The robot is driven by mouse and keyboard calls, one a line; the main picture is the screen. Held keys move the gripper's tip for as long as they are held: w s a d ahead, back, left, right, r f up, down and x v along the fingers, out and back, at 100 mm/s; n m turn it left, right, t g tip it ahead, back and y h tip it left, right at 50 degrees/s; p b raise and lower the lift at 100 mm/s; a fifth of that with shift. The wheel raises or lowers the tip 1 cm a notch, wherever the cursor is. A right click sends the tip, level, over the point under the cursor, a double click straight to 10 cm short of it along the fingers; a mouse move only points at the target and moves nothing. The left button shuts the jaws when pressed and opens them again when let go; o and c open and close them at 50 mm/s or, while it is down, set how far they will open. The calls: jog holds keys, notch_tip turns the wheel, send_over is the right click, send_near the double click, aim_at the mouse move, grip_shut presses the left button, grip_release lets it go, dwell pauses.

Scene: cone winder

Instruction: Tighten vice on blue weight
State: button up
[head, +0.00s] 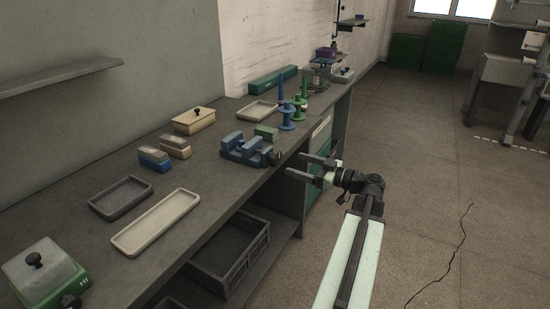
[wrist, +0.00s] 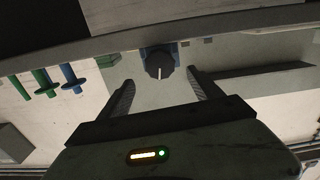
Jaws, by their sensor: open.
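A blue vice (head: 243,149) sits near the front edge of the workbench in the head view, with a dark round knob (head: 275,158) on its right end. The knob (wrist: 159,66) also shows in the wrist view, beyond the fingertips and roughly centred between them. My gripper (head: 295,164) is open and empty, in front of the bench edge and to the right of the knob, apart from it. In the wrist view the two fingers of my gripper (wrist: 161,82) are spread wide. I cannot make out a separate blue weight in the vice jaws at this size.
Blue and green spindles (head: 286,115) and a green block (head: 266,131) stand behind the vice. A crate (head: 231,256) sits on the shelf below.

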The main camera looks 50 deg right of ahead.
aim_at(279, 159)
jog(key=x, duration=0.7)
jog(key=shift+w, duration=0.2)
jog(key=c, duration=1.4)
jog(key=m, duration=0.3)
jog(key=shift+m, duration=2.2)
jog(key=o, duration=1.4)
